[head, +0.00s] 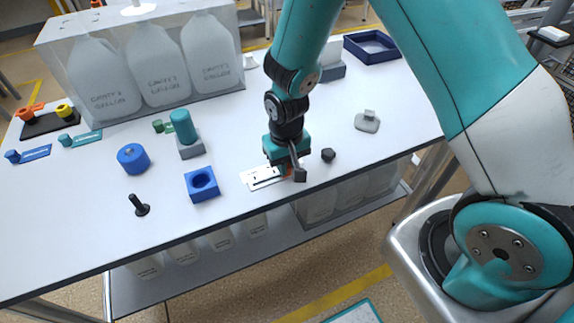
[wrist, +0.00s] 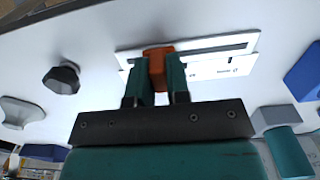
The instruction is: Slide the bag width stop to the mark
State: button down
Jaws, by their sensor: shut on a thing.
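The bag width stop is an orange block that shows in the wrist view (wrist: 158,66), between the two teal fingers of my gripper (wrist: 158,82). My gripper is shut on it. The stop sits at one end of a white slotted plate (wrist: 215,46), which has a long dark slot and small dark markings. In the head view the plate (head: 262,178) lies flat near the table's front edge, and my gripper (head: 288,170) is over its right end. Only a bit of orange shows there. I cannot tell which marking is the target mark.
A black knob (head: 328,155) lies just right of my gripper. A blue block with a round hole (head: 202,184) stands left of the plate. A blue cylinder (head: 133,158), a black peg (head: 139,205) and a clear case of jugs (head: 150,65) are further left.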

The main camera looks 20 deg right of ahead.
jog(key=shift+a, duration=1.25)
jog(key=c, duration=0.8)
grip_release()
jog(key=shift+r, duration=0.15)
jog(key=shift+r+p, duration=2.5)
jog(key=shift+r, duration=0.35)
